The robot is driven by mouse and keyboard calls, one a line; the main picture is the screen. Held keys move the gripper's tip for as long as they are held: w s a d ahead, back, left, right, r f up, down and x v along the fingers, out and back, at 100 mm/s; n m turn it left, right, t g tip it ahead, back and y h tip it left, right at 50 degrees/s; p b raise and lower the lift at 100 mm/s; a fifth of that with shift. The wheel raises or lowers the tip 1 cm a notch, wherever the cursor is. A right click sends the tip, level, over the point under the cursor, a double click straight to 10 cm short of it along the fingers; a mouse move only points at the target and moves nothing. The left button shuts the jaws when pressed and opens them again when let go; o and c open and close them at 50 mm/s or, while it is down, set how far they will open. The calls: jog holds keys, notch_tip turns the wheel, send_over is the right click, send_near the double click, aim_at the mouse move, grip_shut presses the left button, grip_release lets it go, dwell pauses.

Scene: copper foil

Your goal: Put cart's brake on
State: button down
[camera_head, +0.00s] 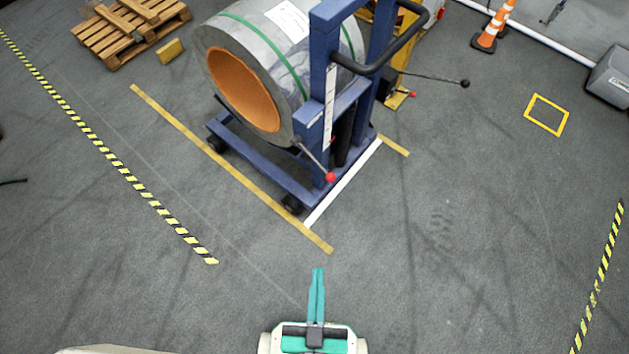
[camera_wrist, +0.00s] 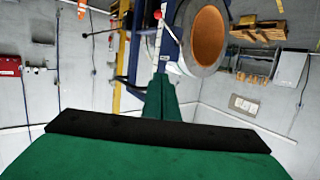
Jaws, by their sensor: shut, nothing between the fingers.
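A blue cart (camera_head: 279,174) carries a large grey coil (camera_head: 265,62) with an orange core and green straps. It stands at upper centre in the head view. A thin lever with a red knob (camera_head: 330,177) slants down from the cart's upright. The red knob also shows at the top of the wrist view (camera_wrist: 158,14). I cannot tell the brake's state. My gripper (camera_head: 318,270) has green fingers, shut together and empty. It is below the cart in the head view, apart from it. In the wrist view the fingertips (camera_wrist: 161,76) point toward the cart.
Behind the cart is a yellow frame (camera_head: 392,84) with a black-knobbed lever (camera_head: 465,83). Yellow tape (camera_head: 215,157) and a white line (camera_head: 343,182) mark the floor by the cart. A pallet (camera_head: 130,28) and orange cones (camera_head: 491,26) stand farther back.

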jog(key=w+a+f+n+g+h, duration=0.1)
jog(key=w+f+n+g, duration=0.2)
jog(key=f, duration=1)
jog(key=w+f+n+g+h, duration=0.1)
jog(key=w+f+n+g, duration=0.2)
jog(key=f, duration=0.9)
jog(key=w+a+f+n+g+h, duration=0.1)
jog(key=w+f+n, duration=0.35)
jog(key=f, duration=0.85)
jog(key=w+a+r+n+t+h, duration=0.2)
jog(key=w+r+h, duration=0.1)
jog(key=w, duration=0.5)
jog(key=w+a+r+n+t+h, duration=0.2)
jog(key=w+a+r+h, duration=0.15)
jog(key=w, duration=0.35)
jog(key=w+a+r+t+h, duration=0.1)
jog(key=w+a+r+h, duration=0.1)
jog(key=r, duration=0.4)
jog(key=shift+w+a+r+n+t, duration=0.25)
jog(key=shift+w+a+n+t, duration=0.15)
jog(key=shift+w+a, duration=0.6)
jog(key=w+d+r, duration=0.2)
jog(key=w+d, duration=0.3)
jog(key=d, duration=0.4)
jog(key=shift+w+d, duration=0.35)
jog(key=shift+w, duration=0.05)
